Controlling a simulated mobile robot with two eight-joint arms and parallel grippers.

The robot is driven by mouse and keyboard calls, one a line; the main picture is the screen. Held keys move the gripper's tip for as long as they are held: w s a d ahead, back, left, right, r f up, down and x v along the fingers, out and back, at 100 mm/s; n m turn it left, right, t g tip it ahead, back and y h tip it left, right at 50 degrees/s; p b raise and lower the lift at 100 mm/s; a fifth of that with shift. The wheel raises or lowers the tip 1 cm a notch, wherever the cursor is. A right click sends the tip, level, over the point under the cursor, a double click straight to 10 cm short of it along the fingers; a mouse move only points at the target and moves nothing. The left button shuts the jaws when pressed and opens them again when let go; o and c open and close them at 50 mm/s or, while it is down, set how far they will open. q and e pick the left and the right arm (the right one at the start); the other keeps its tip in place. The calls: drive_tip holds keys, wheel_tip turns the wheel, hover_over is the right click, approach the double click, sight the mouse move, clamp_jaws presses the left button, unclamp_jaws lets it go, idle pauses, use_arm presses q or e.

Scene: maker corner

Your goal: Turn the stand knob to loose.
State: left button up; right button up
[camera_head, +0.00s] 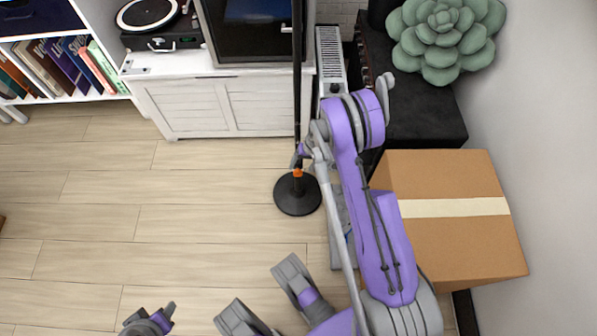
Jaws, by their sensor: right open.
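A stand with a thin black pole (297,75) and a round black base (297,197) stands on the floor near the middle. A small orange part (297,172) shows low on the pole in this view; I cannot tell whether it is the knob. My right gripper (299,158) is open at the pole, just above the orange part in the picture. It is small and partly hidden by my wrist, so I cannot tell whether it touches anything. My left gripper (152,320) is at the bottom edge, away from the stand; its jaw opening is unclear.
A cardboard box (440,180) stands to the right, beside my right arm. A green succulent (443,38) sits on a black cabinet (425,118) behind it. A white cabinet (225,105) with a turntable (150,15) is at the back.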

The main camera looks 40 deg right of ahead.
sight(299, 171)
drive_tip(key=shift+b+x, duration=0.45)
drive_tip(key=shift+x, duration=1.75)
drive_tip(key=shift+c, duration=0.4)
drive_tip(key=shift+r, duration=0.1)
clamp_jaws()
